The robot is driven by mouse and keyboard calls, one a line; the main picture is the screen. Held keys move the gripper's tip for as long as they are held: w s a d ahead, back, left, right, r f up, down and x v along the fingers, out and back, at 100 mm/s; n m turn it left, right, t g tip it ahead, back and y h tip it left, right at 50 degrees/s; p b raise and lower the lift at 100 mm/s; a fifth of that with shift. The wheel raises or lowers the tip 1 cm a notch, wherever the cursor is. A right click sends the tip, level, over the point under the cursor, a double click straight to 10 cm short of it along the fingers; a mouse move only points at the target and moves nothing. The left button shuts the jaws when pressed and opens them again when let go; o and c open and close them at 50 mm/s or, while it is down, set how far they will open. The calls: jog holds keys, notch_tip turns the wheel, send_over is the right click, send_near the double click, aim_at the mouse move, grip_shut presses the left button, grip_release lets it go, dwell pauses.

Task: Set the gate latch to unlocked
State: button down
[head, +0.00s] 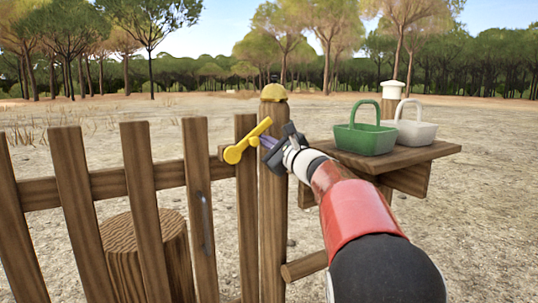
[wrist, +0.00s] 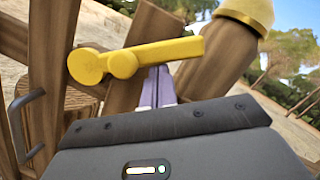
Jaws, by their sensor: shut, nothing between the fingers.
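The yellow gate latch (head: 247,140) sits at the top of the wooden gate (head: 198,190), beside the gate post (head: 272,205). Its round end is at the lower left and its bar slants up to the right, towards the post. In the wrist view the latch (wrist: 150,57) lies across the picture, with its bar reaching towards the post. My gripper (head: 266,143) is shut and empty, its tips just right of and below the bar. In the wrist view my gripper's fingertips (wrist: 159,76) end at the bar's lower edge; I cannot tell whether they touch it.
A wooden shelf (head: 428,152) right of the post holds a green basket (head: 366,139) and a white basket (head: 417,132). A grey handle (head: 205,222) is on the gate. A tree stump (head: 122,262) stands behind the gate. Open sandy ground lies beyond.

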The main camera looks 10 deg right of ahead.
aim_at(258, 130)
jog(key=r+n, duration=0.1)
jog(key=n, duration=0.1)
jog(key=a+r+n+g, duration=0.1)
jog(key=n, duration=0.1)
jog(key=shift+s+a+r, duration=0.15)
jog(key=shift+s+r, duration=0.05)
jog(key=shift+r, duration=0.15)
jog(key=n, duration=0.1)
jog(key=a+r+n, duration=0.1)
jog(key=a+r+n+g, duration=0.1)
jog(key=n, duration=0.1)
jog(key=shift+s+y, duration=0.3)
jog(key=a+n, duration=0.1)
jog(key=a+r+n, duration=0.1)
jog(key=n, duration=0.1)
jog(key=shift+s+g, duration=0.35)
jog(key=shift+g, duration=0.05)
jog(key=shift+s+a+r+n+g+h, duration=0.1)
jog(key=shift+s+a+n+h, duration=0.05)
jog(key=shift+a+n, duration=0.45)
jog(key=shift+s+a+r+n+g+h, duration=0.1)
jog(key=shift+s+a+n+h, duration=0.1)
jog(key=shift+a+n, duration=0.35)
jog(key=shift+s+a+r+n+g+h, duration=0.15)
jog(key=shift+a+n, duration=0.2)
jog(key=shift+n, duration=0.4)
